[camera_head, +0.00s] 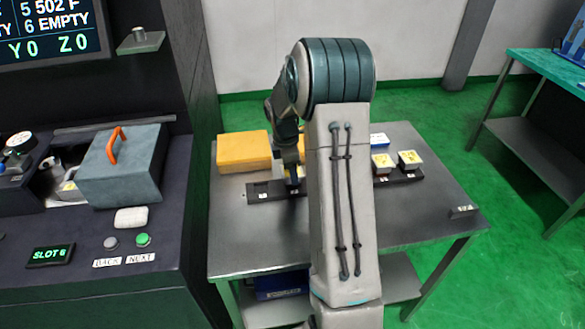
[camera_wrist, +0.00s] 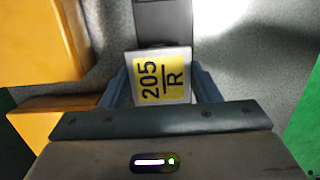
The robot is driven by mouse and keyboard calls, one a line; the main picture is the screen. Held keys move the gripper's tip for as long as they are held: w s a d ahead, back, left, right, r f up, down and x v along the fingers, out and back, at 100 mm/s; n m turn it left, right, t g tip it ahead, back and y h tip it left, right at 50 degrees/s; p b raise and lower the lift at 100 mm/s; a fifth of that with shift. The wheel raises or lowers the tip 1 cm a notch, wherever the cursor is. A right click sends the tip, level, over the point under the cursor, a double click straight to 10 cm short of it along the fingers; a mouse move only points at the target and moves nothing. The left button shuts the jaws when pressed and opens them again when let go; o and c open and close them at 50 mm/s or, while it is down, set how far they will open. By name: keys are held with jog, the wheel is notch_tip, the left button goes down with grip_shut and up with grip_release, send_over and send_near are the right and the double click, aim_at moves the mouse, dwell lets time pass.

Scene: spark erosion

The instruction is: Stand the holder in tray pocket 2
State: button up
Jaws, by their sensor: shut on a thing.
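My gripper (camera_head: 293,180) is low over the left part of the dark tray (camera_head: 262,193), partly hidden by my own arm. In the wrist view my gripper (camera_wrist: 162,90) is shut on the holder (camera_wrist: 147,65), which has a pale top and a yellow label reading "205 R". The blue fingers press on its two sides. A dark grey strip, likely the tray, runs beyond the holder at the top of the wrist view. I cannot tell whether the holder touches the tray. Small white labels line the tray, too small to read. My arm hides its middle.
Two yellow-labelled holders (camera_head: 383,163) (camera_head: 410,159) stand at the tray's right end. A yellow box (camera_head: 244,152) lies behind the tray's left end, close to my gripper. The machine with a grey lidded box (camera_head: 122,165) is at left. The table's front (camera_head: 255,240) is clear.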

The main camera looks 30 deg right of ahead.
jog(key=shift+f, duration=0.2)
jog(key=o, duration=1.2)
